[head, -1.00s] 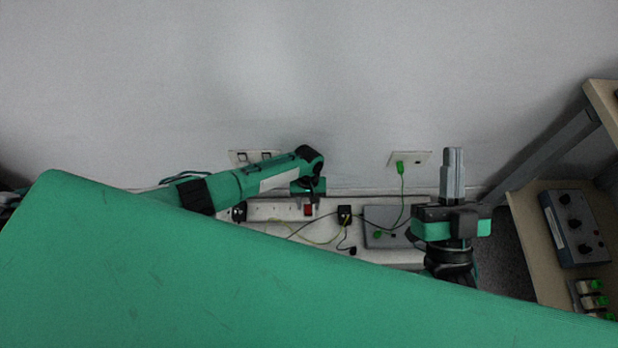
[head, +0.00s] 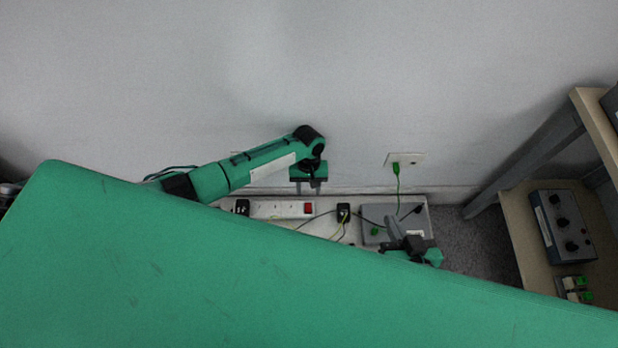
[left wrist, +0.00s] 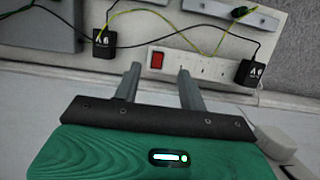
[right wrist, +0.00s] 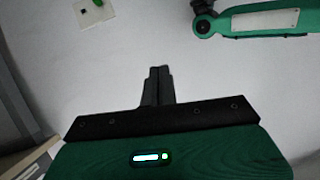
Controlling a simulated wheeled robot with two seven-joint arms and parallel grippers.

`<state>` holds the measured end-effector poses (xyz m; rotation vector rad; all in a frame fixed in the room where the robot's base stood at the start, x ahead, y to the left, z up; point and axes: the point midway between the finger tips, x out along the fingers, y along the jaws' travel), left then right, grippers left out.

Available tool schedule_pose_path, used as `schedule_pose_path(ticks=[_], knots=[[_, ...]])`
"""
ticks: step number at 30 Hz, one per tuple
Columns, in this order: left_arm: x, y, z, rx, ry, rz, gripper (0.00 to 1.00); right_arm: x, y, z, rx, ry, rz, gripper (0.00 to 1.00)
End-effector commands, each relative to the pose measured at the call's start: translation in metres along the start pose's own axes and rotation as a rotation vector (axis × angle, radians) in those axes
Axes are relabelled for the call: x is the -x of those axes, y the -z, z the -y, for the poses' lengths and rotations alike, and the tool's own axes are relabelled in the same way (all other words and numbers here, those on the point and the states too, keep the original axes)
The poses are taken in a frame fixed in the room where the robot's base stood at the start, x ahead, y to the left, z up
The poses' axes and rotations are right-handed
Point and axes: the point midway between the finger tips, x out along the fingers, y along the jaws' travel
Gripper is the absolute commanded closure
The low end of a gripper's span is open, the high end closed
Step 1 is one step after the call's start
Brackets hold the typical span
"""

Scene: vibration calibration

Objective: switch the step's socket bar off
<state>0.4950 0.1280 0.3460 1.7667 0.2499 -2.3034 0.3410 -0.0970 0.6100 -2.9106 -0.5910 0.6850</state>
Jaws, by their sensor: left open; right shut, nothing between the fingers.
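The white socket bar (head: 272,209) lies on the pale step (head: 330,203) against the wall. Its red switch (head: 309,208) sits at the bar's right end in the head view. The switch (left wrist: 157,60) and part of the bar (left wrist: 205,66) also show in the left wrist view. My left gripper (head: 309,187) is open and empty, its fingers pointing toward the switch but apart from it. In the left wrist view, the switch appears between the gripper's fingertips (left wrist: 159,72).
A grey box (head: 377,212) lies to the right. A green plug (head: 396,168) sits in a wall socket. A shelf with a grey knob box (head: 562,222) is at right. The green surface (head: 230,270) covers the foreground.

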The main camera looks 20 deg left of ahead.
Motion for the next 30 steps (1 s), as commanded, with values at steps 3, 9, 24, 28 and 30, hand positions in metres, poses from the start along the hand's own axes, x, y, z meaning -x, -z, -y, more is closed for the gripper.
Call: schedule_pose_path(ticks=[3,9,24,28,30], knots=[[0.018,-0.005,0.0,-0.001,-0.002,0.0,0.58,0.005,0.002,-0.009,0.009,-0.023,0.071,1.0],[0.037,-0.011,-0.001,-0.001,-0.002,0.0,0.58,0.011,-0.002,-0.02,0.016,-0.053,0.17,1.0],[0.046,-0.013,-0.001,-0.001,-0.001,0.0,0.58,0.015,-0.006,-0.027,0.018,-0.07,0.222,1.0],[0.046,-0.013,-0.001,-0.001,-0.001,0.0,0.58,0.015,-0.006,-0.027,0.018,-0.07,0.222,1.0],[0.046,-0.013,-0.001,-0.001,-0.001,0.0,0.58,0.015,-0.006,-0.027,0.018,-0.07,0.222,1.0]])
